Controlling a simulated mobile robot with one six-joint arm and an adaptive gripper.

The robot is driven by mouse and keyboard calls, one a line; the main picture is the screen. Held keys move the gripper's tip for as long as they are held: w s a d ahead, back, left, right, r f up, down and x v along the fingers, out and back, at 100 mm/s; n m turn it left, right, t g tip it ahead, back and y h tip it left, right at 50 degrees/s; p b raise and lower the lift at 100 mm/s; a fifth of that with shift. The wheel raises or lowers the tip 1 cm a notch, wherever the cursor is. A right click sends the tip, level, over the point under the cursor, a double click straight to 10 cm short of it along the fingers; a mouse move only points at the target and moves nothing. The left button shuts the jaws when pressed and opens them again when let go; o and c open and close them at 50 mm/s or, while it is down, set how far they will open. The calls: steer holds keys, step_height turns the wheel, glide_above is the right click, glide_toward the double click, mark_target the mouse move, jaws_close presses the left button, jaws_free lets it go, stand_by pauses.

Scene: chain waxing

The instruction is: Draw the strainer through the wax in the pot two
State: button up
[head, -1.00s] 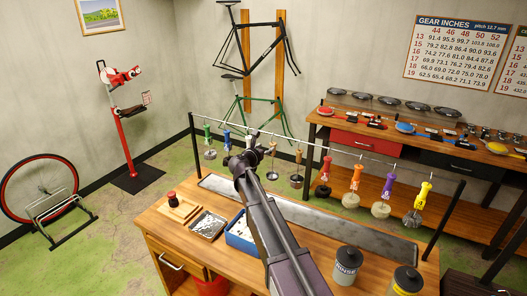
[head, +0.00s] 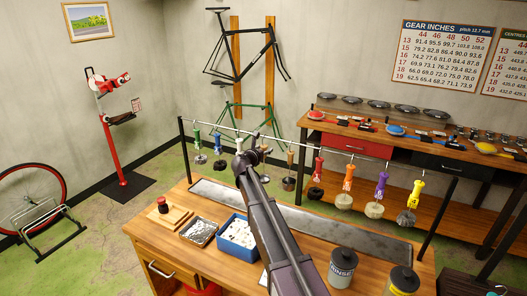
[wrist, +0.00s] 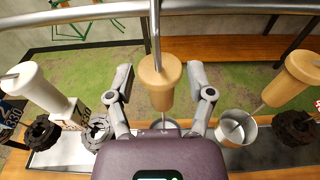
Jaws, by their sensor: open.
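A tan handle (wrist: 157,85) hangs from the rail and stands upright between the spread fingers of my gripper (wrist: 160,85) in the wrist view. The gripper is open, with a finger on each side of the handle. What hangs under this handle is mostly hidden by my gripper body. A metal cup (wrist: 237,127) is just right of the gripper. I cannot tell which hanging thing is the strainer, nor which pot is pot two. In the head view my gripper (head: 248,160) is at the middle of the rail, partly hidden by my arm.
Coloured handles hang along the metal rail (head: 335,149), including red (head: 319,166), orange (head: 348,178), purple (head: 382,185) and yellow (head: 416,193). A long metal tray (head: 360,238) lies below. A rinse canister (head: 343,268), another canister (head: 403,282) and a blue bin (head: 237,240) stand in front.

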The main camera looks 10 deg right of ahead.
steer(key=shift+f+b, duration=0.3)
steer(key=shift+f, duration=0.3)
jaws_close()
steer(key=shift+r, duration=0.1)
steer(key=shift+r, duration=0.1)
steer(key=shift+r+p, duration=1.3)
steer(key=shift+p, duration=0.15)
